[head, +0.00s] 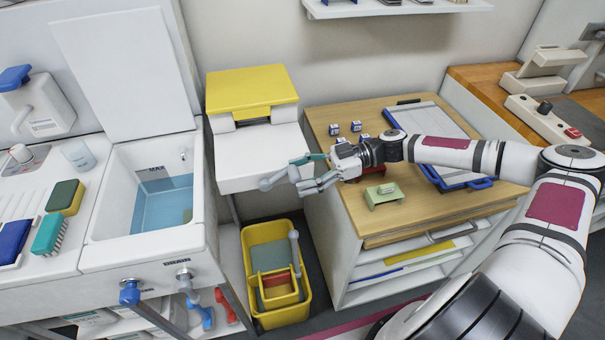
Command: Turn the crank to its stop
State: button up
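A grey crank (277,180) with rounded ends sits at the front right of a white machine (262,150) with a yellow lid. Its arm slants from a lower left end up to a right end close to my fingertips. My gripper (299,175) comes in from the right with its greenish fingers spread, one above and one below the crank's right end. A gap seems to show between the fingers and the crank, so it looks not clamped. Contact is too small to tell. The crank's mounting and its stop are not clearly visible.
A wooden-topped cabinet (335,112) stands right, under my arm, with small cubes, a blue clipboard (440,115) and a green block (384,195). A yellow bucket (262,245) stands on the floor below the machine. A water-filled sink (110,205) is left.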

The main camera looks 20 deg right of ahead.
jog(key=d+r, duration=0.2)
jog(key=d, duration=0.9)
jog(key=shift+s+d, duration=0.2)
jog(key=shift+d, duration=0.2)
jog(key=shift+a, duration=0.1)
dwell(0.3)
jog(key=s+a+m+g+h, duration=0.2)
jog(key=s+a+g+h, duration=0.3)
jog(key=h, duration=0.1)
jog(key=s+a+r+m+t+h, duration=0.1)
jog(key=s+r+m+t+h, duration=0.3)
jog(key=s+r+m, duration=0.3)
jog(key=s+a+r+m+t+h, duration=0.1)
jog(key=s+r+m+t+h, duration=0.4)
jog(key=r, duration=1.3)
jog(key=shift+s+a+m+h, duration=0.25)
jog(key=shift+s+m+h, duration=0.25)
jog(key=shift+s+m, duration=1.9)
